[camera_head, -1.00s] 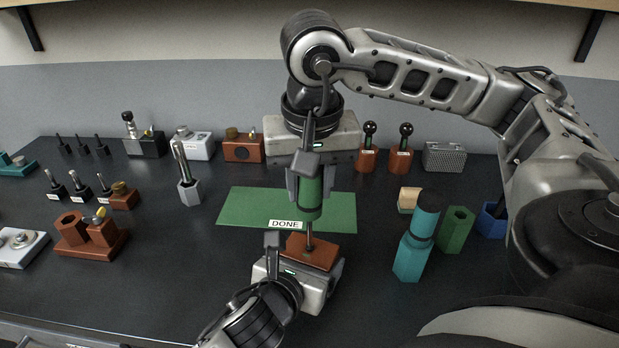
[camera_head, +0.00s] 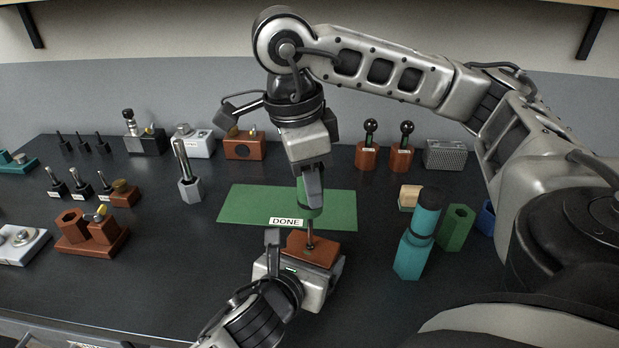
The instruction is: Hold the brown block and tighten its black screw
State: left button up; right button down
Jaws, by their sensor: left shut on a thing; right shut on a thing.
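The brown block (camera_head: 318,252) is in the lower middle, in front of the green mat. My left gripper (camera_head: 290,262) is shut on it from the near left. My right gripper (camera_head: 310,190) is above the block, pointing down and shut on a green-handled screwdriver (camera_head: 303,212). Most of the handle is hidden behind the gripper. The dark shaft (camera_head: 310,238) stands nearly upright with its lower end on the top of the block. The black screw cannot be made out under the tip.
The green mat (camera_head: 240,207) bears a DONE label (camera_head: 286,222). A teal holder (camera_head: 412,258) and a green holder (camera_head: 457,228) stand to the right. A brown fixture (camera_head: 85,250) and several small tools stand at left. Blocks line the back. The front left tabletop is clear.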

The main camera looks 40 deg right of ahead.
jog(key=m, duration=0.5)
jog(key=shift+g+y, duration=0.3)
jog(key=m, duration=0.3)
jog(key=m+y, duration=0.1)
jog(key=m, duration=0.6)
jog(key=shift+d, duration=0.1)
jog(key=shift+n, duration=0.7)
jog(key=shift+r, duration=0.1)
jog(key=shift+r, duration=1)
